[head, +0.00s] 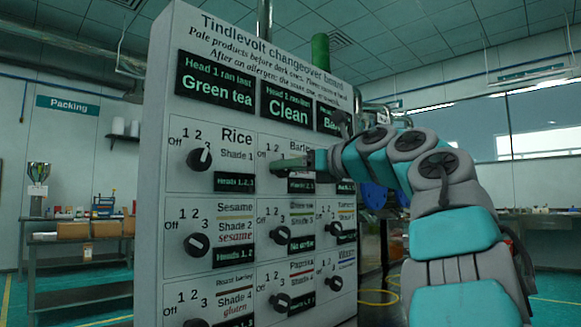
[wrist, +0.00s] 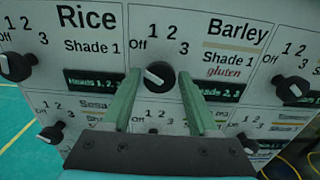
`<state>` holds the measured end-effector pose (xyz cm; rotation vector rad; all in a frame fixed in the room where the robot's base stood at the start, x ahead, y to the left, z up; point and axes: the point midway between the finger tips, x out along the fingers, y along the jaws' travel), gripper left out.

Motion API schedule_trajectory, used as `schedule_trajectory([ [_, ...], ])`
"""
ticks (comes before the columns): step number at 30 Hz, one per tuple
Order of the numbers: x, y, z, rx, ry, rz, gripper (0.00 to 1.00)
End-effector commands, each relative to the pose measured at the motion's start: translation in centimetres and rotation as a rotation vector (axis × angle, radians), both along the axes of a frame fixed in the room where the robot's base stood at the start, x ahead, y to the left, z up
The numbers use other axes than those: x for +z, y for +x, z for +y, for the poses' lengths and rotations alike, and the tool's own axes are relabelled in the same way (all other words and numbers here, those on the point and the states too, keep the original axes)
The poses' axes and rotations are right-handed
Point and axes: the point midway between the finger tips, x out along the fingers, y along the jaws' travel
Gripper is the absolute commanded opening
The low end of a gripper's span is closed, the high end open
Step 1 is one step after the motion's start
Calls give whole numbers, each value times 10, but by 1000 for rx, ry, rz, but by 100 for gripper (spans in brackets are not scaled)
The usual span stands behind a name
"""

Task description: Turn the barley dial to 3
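The barley dial (wrist: 158,75) is a round black knob with a white pointer mark on the upright board. Off, 1, 2 and 3 are printed above it, and the mark seems to point up-left, toward Off. My gripper (wrist: 159,78) is open, with one green finger on each side of the dial and a small gap visible on both sides. Whether the fingertips reach past the knob's face is unclear. In the head view my gripper (head: 290,164) is at the barley panel and hides its dial.
The white board (head: 150,200) carries several similar dials. The rice dial (head: 199,159) is to the left, the sesame dial (head: 197,245) lower left, and another dial (head: 281,236) just below barley. Tables with boxes stand farther left, beyond open floor.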

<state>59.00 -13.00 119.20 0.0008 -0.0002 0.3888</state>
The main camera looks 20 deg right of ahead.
Motion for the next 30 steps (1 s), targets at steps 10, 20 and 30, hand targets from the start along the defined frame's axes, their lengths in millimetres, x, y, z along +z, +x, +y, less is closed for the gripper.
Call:
schedule_trajectory([
  [10,0,0,0,0,0,0,19],
  [20,1,0,0,0,3,1,0],
  [30,4,0,1,0,111,46,0],
])
